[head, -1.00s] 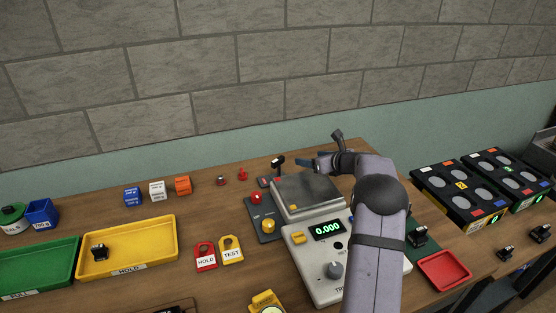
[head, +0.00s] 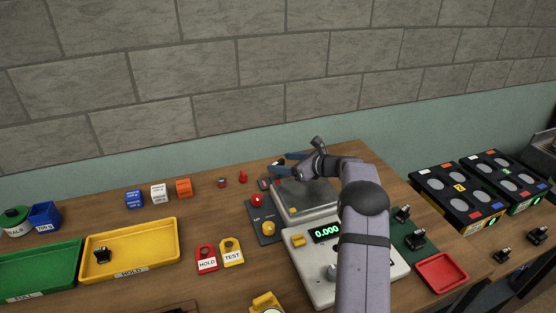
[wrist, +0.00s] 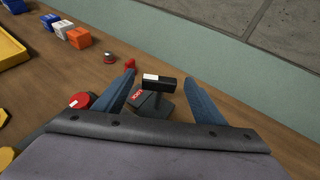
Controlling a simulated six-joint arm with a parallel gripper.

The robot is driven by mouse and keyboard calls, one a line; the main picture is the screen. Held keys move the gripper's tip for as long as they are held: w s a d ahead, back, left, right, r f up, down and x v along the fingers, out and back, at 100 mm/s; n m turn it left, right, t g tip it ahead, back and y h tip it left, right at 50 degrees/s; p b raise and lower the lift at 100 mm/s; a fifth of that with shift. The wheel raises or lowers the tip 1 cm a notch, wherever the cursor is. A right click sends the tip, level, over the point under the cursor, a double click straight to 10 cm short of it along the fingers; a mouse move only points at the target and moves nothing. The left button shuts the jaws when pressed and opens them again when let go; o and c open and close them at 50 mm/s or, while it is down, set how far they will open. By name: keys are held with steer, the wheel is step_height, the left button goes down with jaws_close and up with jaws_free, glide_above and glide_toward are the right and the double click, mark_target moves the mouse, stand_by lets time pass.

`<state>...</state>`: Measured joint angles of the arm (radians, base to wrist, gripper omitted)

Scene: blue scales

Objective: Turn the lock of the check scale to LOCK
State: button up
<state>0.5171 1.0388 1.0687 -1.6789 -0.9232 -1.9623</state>
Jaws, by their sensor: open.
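The check scale (head: 297,240) stands mid-table with a grey weighing plate (head: 310,206) and a display reading 0.000. Its lock is a black bar-shaped handle with a white mark, seen in the wrist view (wrist: 160,83), above a dark base with a red LOCK label (wrist: 138,95). My gripper (head: 281,163) is over the back left of the scale, its blue fingers open. In the wrist view the handle lies between the two fingers, with gaps on both sides. In the head view my gripper largely hides the handle.
A red button (head: 257,200) and a yellow knob (head: 267,228) are left of the scale. A red knob (head: 243,176) stands behind. Blue, white and orange blocks (head: 158,193) are further left. Yellow (head: 172,245) and red (head: 440,272) trays flank the scale.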

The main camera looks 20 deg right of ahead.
mark_target(279, 162)
steer(key=shift+p+x, duration=0.45)
steer(key=shift+x, duration=1)
steer(key=c, duration=1.1)
